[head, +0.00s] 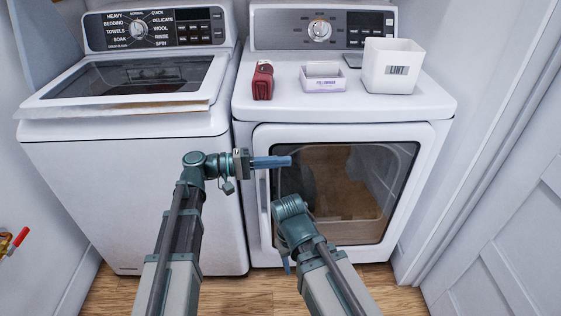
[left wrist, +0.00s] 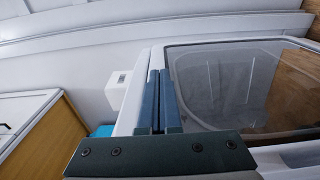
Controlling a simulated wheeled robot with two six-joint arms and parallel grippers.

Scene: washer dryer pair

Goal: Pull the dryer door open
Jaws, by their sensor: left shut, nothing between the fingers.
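The dryer is the white machine on the right in the head view. Its front door (head: 405,240) has a white frame around a dark window (head: 350,165) and looks closed. A grey vertical handle (head: 263,195) shows at the door's left edge. My left gripper (head: 288,161) is shut and empty, its blue fingers pointing right across the upper left of the door, above the handle. Whether they touch the door is unclear. In the left wrist view the shut fingers (left wrist: 160,85) lie beside the window glass (left wrist: 210,80). My right gripper (head: 287,265) points down before the door's lower left, mostly hidden by its wrist.
A washer (head: 130,190) stands at the left. On the dryer top are a red object (head: 263,80), a small white tray (head: 323,84) and a white lint bin (head: 393,65). A white panelled door (head: 510,230) borders the right. Wood floor shows in front.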

